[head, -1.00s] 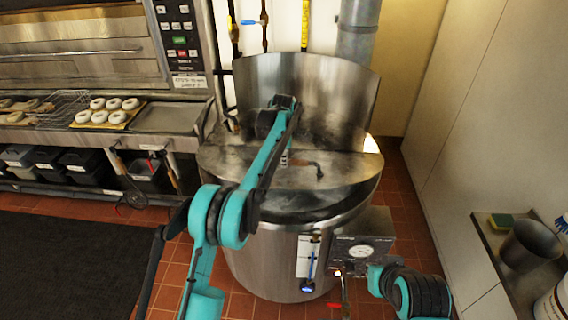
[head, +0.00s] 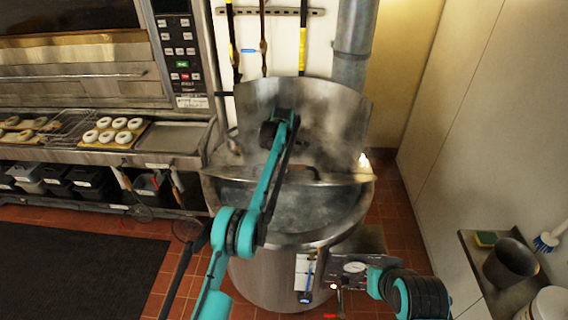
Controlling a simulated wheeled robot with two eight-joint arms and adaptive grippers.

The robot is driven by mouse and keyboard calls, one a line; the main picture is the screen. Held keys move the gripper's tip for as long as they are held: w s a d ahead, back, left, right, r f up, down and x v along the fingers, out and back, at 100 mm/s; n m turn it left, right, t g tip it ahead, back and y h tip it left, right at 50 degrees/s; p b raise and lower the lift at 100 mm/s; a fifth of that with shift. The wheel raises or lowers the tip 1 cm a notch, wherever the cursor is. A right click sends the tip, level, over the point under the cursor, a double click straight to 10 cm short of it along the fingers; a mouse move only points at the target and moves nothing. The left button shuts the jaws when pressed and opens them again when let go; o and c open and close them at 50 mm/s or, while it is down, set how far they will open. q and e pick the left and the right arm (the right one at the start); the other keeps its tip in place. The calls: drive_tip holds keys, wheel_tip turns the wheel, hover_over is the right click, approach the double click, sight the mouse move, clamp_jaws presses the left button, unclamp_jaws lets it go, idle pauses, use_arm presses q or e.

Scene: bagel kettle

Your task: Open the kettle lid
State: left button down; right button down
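The large steel kettle (head: 262,274) stands in the middle of the head view, with greyish water (head: 300,208) showing in its open front. Its hinged lid (head: 335,179) is raised and tilted back toward the upright steel panel (head: 340,105) behind. My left gripper (head: 278,132) is over the lid, at the far end of the teal arm. Its fingers are hidden, so I cannot tell whether it grips the lid's handle. My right gripper (head: 374,281) is low in front of the kettle, beside the gauge box (head: 352,268); its fingers cannot be made out.
An oven (head: 80,60) and a steel counter with a board of bagels (head: 115,131) stand at the left. A dark mat (head: 70,275) lies on the tiled floor.

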use_arm(q)
drive_tip(key=shift+w+f, duration=0.1)
drive_tip(key=shift+f, duration=0.05)
idle(0.3)
use_arm(e)
drive_tip(key=w+a+f+n+t+h, duration=0.1)
drive_tip(key=w+a+n, duration=0.3)
drive_tip(key=w+n, duration=0.45)
drive_tip(key=w+a+f+n+t, duration=0.1)
drive_tip(key=w+a+n+t, duration=0.15)
drive_tip(key=w+n, duration=0.65)
drive_tip(key=w+a+f+n+t+y, duration=0.15)
drive_tip(key=a+f+n, duration=0.25)
drive_tip(key=a+n, duration=0.4)
drive_tip(key=w+a+f+n+t+h, duration=0.1)
drive_tip(key=w+a+f+n, duration=0.25)
drive_tip(key=a+n, duration=0.5)
use_arm(q)
drive_tip(key=shift+a, duration=0.1)
use_arm(e)
drive_tip(key=w+d+n, duration=0.1)
drive_tip(key=w+n, duration=0.1)
drive_tip(key=w, duration=0.9)
drive_tip(key=shift+d+f, duration=0.3)
drive_tip(key=shift+f, duration=0.1)
drive_tip(key=shift+y, duration=0.25)
